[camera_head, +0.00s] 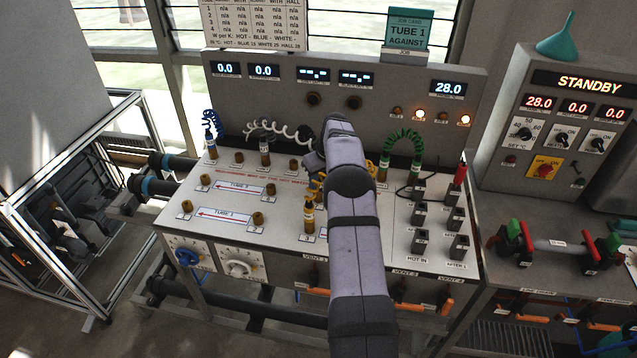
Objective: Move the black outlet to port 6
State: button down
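The panel bench (285,262) carries several brass ports, some with upright plugs and coloured coiled hoses. I cannot single out the black outlet; a dark patch near the white coil, beside my wrist, is too small to identify. A brass plug (309,216) stands upright left of my arm. Port number labels are too small to read surely, so I cannot pick out port 6. My gripper (314,168) points down over the middle of the panel, mostly hidden by my own arm. Its fingers and anything between them are not clear.
Hoses crowd the panel: a blue coil (211,120), white coil (275,129), yellow coil (371,168) and green coil (405,138). Black sockets (420,214) and a red probe (460,171) stand at the right. Bare ports (257,218) on the left have free room around them.

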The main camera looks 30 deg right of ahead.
jog(key=shift+r, duration=0.2)
jog(key=shift+r, duration=0.25)
jog(key=shift+p, duration=0.3)
jog(key=shift+r+p, duration=2.1)
jog(key=shift+r, duration=0.95)
